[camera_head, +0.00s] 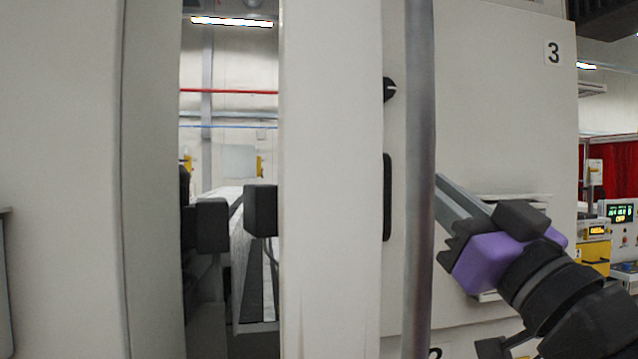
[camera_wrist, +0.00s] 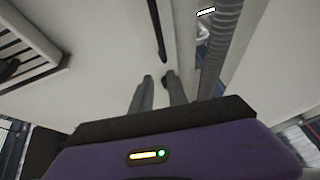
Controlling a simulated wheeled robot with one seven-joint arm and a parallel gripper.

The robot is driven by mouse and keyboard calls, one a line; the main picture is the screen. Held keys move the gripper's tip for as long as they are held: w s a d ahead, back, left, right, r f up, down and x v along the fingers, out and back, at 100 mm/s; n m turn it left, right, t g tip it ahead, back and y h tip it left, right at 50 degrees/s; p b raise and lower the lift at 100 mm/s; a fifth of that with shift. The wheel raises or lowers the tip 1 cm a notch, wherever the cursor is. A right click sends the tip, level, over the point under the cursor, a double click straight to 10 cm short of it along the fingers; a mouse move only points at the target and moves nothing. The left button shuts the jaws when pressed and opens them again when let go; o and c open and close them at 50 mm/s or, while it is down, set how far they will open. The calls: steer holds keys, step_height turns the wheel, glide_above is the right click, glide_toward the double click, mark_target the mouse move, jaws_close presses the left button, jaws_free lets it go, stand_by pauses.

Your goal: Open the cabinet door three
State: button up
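The pale cabinet door marked 3 (camera_head: 553,52) fills the right of the head view and looks shut. Its long black handle (camera_head: 387,197) stands upright near the door edge, below a round black knob (camera_head: 389,90). In the wrist view a black strip, likely the handle (camera_wrist: 157,30), lies beyond the fingertips. My purple gripper reaches up-left in the head view, its fingertips hidden behind a grey post (camera_head: 420,130). In the wrist view my gripper (camera_wrist: 158,78) shows two fingers apart with nothing clear between them. A dark spot lies at the right fingertip; I cannot tell whether it touches.
The post runs upright between my camera and the handle; as a ribbed pipe (camera_wrist: 222,45) it passes close right of the fingers in the wrist view. A slatted vent (camera_wrist: 30,50) is at left there. A pale panel (camera_head: 330,180) and an opening stand left of the handle.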

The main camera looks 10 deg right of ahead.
mark_target(388, 186)
steer(key=shift+g, duration=0.6)
steer(key=w+a+p, duration=0.1)
steer(key=w, duration=0.1)
steer(key=w+a+p, duration=0.1)
steer(key=w, duration=0.2)
steer(key=w+p, duration=0.1)
steer(key=w, duration=0.2)
steer(key=shift+w+a+r, duration=0.15)
steer(key=shift+a+r, duration=0.05)
steer(key=shift+a, duration=0.2)
jaws_close()
stand_by(0.6)
